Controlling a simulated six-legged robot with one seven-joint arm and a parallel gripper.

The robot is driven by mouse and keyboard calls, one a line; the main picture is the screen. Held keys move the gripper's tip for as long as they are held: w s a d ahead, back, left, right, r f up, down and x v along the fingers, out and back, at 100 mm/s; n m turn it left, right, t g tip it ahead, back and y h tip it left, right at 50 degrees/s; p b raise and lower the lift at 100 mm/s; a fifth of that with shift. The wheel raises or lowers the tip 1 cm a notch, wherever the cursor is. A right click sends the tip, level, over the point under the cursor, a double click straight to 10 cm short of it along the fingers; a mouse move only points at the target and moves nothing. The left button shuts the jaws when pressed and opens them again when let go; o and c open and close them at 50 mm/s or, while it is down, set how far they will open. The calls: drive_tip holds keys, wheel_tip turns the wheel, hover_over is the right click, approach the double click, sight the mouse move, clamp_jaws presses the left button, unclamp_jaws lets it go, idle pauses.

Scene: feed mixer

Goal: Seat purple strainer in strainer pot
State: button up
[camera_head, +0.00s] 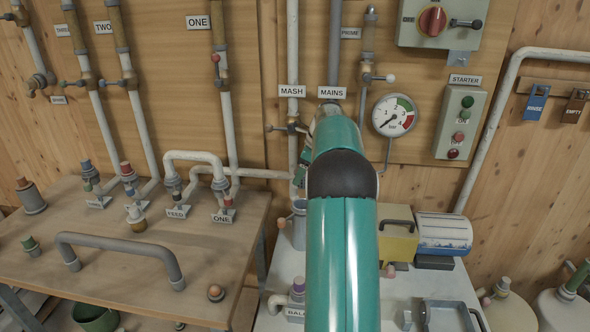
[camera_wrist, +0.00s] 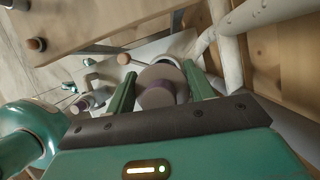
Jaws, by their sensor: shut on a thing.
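The purple strainer (camera_wrist: 158,90), a grey round body with a purple band, sits between the two green fingers of my gripper (camera_wrist: 160,70) in the wrist view. The gripper is shut on it. In the head view my gripper is mostly hidden behind my green arm. A grey open-topped pot (camera_head: 299,226), which looks like the strainer pot, stands on the white table just left of my arm, partly hidden. In the wrist view a pale round rim (camera_wrist: 183,43) shows beyond the strainer, likely the same pot. I cannot tell the gap between strainer and pot.
White pipes and the MASH valve (camera_head: 291,127) rise close behind the pot. A yellow box (camera_head: 398,242) and a blue-and-white unit (camera_head: 443,233) stand right of my arm. A purple-topped fitting (camera_head: 297,287) is at front left. The wooden bench (camera_head: 110,285) holds pipe fittings.

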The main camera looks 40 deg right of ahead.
sight(300, 187)
drive_tip(key=shift+w+a+f, duration=0.15)
drive_tip(key=shift+w, duration=0.25)
drive_tip(key=shift+s+r, duration=0.2)
drive_tip(key=shift+s, duration=0.25)
drive_tip(key=shift+w+f, duration=0.2)
drive_tip(key=shift+w, duration=0.15)
drive_tip(key=shift+s+f, duration=0.3)
drive_tip(key=shift+f, duration=0.05)
drive_tip(key=shift+w+f, duration=0.1)
drive_tip(key=shift+f, duration=2.35)
drive_tip(key=shift+f, duration=1.65)
drive_tip(key=o, duration=1.1)
drive_tip(key=shift+o, duration=0.2)
